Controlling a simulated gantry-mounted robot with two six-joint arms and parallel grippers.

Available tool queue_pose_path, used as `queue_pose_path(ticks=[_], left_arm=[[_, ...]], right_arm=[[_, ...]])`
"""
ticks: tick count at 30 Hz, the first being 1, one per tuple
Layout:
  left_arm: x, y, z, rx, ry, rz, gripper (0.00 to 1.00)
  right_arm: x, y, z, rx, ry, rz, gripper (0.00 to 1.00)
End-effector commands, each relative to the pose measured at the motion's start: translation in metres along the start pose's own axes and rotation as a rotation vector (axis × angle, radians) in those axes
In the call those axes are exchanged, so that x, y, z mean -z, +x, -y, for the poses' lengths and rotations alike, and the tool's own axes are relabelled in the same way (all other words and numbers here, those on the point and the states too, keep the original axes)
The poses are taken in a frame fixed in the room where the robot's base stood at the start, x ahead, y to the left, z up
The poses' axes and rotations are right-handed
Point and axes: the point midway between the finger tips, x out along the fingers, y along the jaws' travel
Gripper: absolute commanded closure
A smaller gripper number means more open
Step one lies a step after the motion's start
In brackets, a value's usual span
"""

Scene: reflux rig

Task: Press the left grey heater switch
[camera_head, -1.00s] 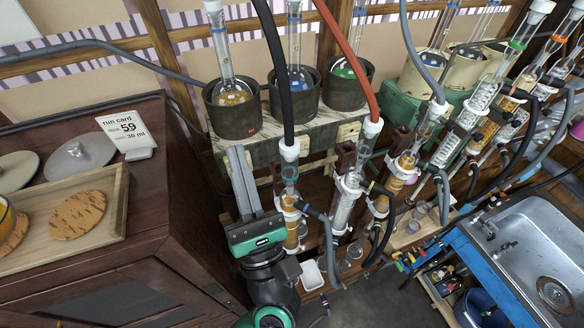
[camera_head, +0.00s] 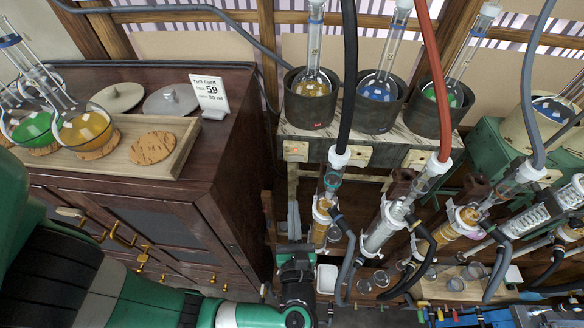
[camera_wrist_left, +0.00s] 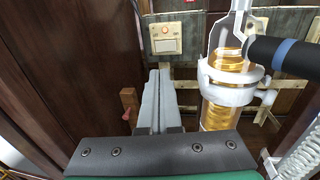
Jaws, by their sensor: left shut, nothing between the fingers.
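The left heater switch (camera_head: 295,151) is a cream plate on the front of the bench under the leftmost grey heater (camera_head: 309,112). A small orange-red spot shows on it. The switch also shows in the left wrist view (camera_wrist_left: 165,38), just beyond the fingertips. My left gripper (camera_head: 293,207) is shut and empty, below the switch in the head view and apart from it. Its two fingers lie side by side in the left wrist view (camera_wrist_left: 159,74), pointing toward the switch. My right gripper is not in view.
A glass condenser with amber liquid (camera_wrist_left: 225,92) stands close to the right of my left fingers, with a black hose (camera_wrist_left: 285,56) beside it. A dark wooden cabinet (camera_head: 235,160) stands to the left. Two more switch plates (camera_head: 356,155) (camera_head: 416,160) sit further right.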

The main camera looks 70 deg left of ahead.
Motion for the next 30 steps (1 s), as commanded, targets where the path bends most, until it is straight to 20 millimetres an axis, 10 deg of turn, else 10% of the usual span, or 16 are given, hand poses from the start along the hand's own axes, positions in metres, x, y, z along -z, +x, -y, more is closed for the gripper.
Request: queue_pose_path(ticks=[18,30], left_arm=[[-0.001,0.118,-0.001,-0.004,0.001,-0.001,1.0],[0.0,0.129,0.0,0.001,0.0,0.0,1.0]], right_arm=[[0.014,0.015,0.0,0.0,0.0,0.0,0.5],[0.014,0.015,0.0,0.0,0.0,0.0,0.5]])
